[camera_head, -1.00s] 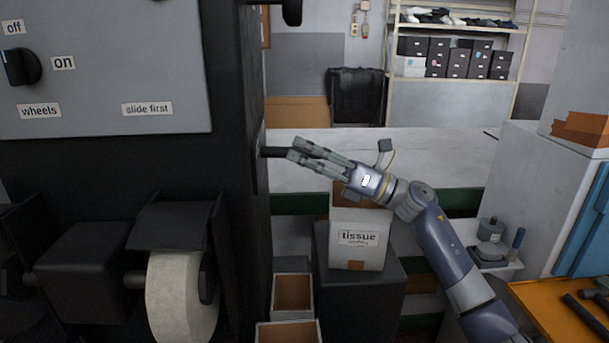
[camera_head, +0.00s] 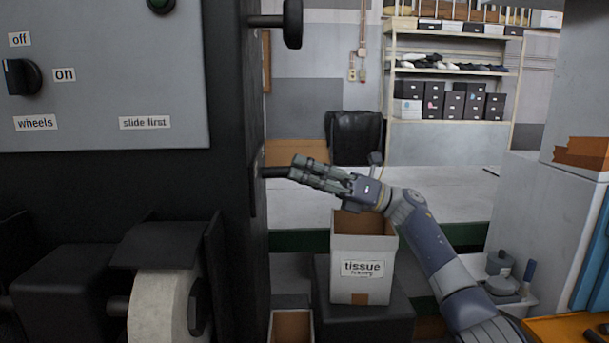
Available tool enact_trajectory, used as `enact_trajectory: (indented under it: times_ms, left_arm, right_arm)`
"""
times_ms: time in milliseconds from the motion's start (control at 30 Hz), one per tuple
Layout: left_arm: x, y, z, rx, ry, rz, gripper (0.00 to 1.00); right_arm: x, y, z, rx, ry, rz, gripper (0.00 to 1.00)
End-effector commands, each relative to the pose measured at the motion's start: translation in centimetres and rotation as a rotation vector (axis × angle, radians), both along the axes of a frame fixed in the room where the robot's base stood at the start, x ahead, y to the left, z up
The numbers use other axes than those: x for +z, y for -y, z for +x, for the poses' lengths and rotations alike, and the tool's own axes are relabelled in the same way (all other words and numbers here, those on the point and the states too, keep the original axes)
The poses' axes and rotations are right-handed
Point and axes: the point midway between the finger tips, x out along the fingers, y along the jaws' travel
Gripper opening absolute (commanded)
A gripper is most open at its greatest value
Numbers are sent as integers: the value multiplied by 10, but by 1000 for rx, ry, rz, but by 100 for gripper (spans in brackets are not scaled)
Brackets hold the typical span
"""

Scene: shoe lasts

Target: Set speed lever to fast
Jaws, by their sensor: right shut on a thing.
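A black machine (camera_head: 232,90) fills the left side, with a short dark lever (camera_head: 273,171) sticking out of its right side. My right gripper (camera_head: 303,168) reaches in from the right and is shut on the lever's outer end. The fingers point left and cover that end. No speed or fast marking shows beside the lever, so its setting cannot be read. My left gripper is not in view.
A grey panel (camera_head: 100,95) carries a black knob (camera_head: 22,77) with off and on labels. Another black handle (camera_head: 290,24) juts out above. A tissue box (camera_head: 362,285) stands below my right arm. A white counter (camera_head: 450,185) lies behind.

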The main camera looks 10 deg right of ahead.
Motion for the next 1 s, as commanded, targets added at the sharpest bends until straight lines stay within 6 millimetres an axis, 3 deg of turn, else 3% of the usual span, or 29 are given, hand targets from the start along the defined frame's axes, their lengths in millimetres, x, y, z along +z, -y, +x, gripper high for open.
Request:
enact_trajectory:
  times_ms: [167,200,267,667,1000]
  left_arm:
    - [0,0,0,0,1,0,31]
    - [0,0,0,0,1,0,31]
    - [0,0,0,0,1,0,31]
    - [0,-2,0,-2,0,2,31]
    - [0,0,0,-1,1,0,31]
  right_arm:
    - [-1,0,0,1,-1,-1,0]
    - [-1,0,0,1,-1,-1,28]
    - [-1,0,0,1,-1,-1,40]
    - [-2,5,-1,-2,-2,0,40]
    - [-21,54,-12,-2,-3,0,40]
